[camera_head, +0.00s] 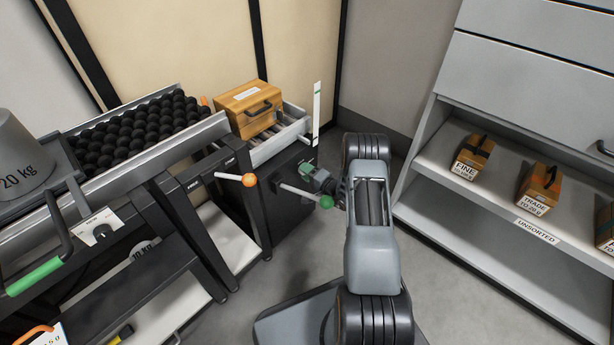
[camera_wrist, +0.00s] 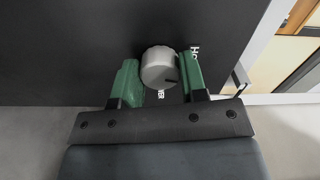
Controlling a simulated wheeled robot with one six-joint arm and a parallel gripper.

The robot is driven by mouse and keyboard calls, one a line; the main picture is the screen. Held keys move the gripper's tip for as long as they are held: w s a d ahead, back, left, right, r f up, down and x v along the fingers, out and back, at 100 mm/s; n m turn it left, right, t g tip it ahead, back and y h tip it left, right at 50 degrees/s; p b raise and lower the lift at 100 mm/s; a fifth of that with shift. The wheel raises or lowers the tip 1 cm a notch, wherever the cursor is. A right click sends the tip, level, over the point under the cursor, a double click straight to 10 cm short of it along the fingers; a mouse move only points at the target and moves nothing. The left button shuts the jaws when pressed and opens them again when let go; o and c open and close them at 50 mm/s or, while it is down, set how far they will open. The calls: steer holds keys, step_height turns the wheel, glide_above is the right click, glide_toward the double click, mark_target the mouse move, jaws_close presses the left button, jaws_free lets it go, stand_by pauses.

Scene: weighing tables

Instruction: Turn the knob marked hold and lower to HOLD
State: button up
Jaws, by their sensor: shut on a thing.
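In the wrist view the round grey knob (camera_wrist: 158,67) stands on a dark panel (camera_wrist: 80,50), between the two green fingers of my gripper (camera_wrist: 160,75). The fingers are shut on it, one at each side. A short dark mark shows near the knob's lower right edge; I cannot tell its setting surely. White letters, the start of HOLD, show beyond the right finger, and the end of LOWER shows below the knob, both partly hidden. In the head view my gripper (camera_head: 308,172) reaches the dark cabinet (camera_head: 288,208); the knob is not clearly seen there.
A green-balled lever (camera_head: 326,202) sticks out just below my gripper. An orange-balled lever (camera_head: 249,180) is to its left. A wooden box (camera_head: 250,108) sits on rollers above. Another knob (camera_head: 103,232) is at left. A shelf unit (camera_head: 500,205) stands at right.

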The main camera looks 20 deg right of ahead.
steer(key=shift+d+n+b, duration=0.1)
steer(key=shift+n+b, duration=0.95)
steer(key=shift+n, duration=0.45)
steer(key=o, duration=0.9)
steer(key=shift+p+v, duration=1.95)
steer(key=shift+v, duration=4.95)
